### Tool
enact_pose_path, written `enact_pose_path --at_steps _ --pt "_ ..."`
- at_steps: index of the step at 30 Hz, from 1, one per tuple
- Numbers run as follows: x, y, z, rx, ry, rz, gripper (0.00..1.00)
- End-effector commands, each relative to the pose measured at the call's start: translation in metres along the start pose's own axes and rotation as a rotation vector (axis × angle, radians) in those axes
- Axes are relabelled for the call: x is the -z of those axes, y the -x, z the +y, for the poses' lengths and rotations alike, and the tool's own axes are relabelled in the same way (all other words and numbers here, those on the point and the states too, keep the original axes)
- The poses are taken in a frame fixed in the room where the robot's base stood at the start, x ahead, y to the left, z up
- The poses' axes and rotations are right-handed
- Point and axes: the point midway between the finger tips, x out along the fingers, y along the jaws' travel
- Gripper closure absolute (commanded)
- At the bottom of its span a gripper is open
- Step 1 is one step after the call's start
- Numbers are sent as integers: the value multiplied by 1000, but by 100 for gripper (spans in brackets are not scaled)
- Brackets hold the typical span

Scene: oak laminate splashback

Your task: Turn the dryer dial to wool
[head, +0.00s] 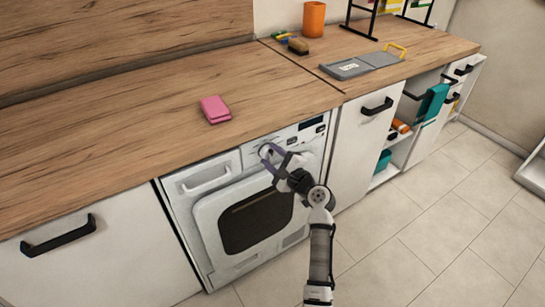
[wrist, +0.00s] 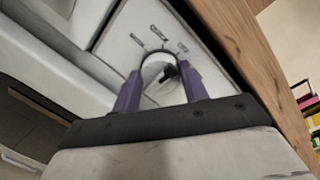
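The dryer (head: 190,215) is white and built in under the wooden counter, with its door closed. Its round white dial (head: 266,151) is on the front panel. In the wrist view the dial (wrist: 153,72) has a dark mark on its right side. Small printed labels (wrist: 157,33) sit around it, too small to read, so I cannot tell which one is wool. My gripper (head: 275,157) is at the dial, its purple fingers (wrist: 160,77) one on each side. They appear to touch the dial's edges. The lower part of the dial is partly hidden.
The counter (head: 100,125) overhangs just above the panel, its edge close beside my gripper. A pink sponge or cloth (head: 215,109) lies on it. A drawer front (head: 203,177) is left of the dial, a dark display (head: 311,122) right. The tiled floor (head: 440,215) at right is clear.

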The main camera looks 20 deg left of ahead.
Motion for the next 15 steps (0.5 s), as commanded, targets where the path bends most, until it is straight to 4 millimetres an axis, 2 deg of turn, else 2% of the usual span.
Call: enact_pose_path --at_steps 2,8,15 --pt "0 0 0 -1 0 0 79" --pt "0 0 1 -3 12 0 79" --pt "0 0 3 -12 106 4 79"
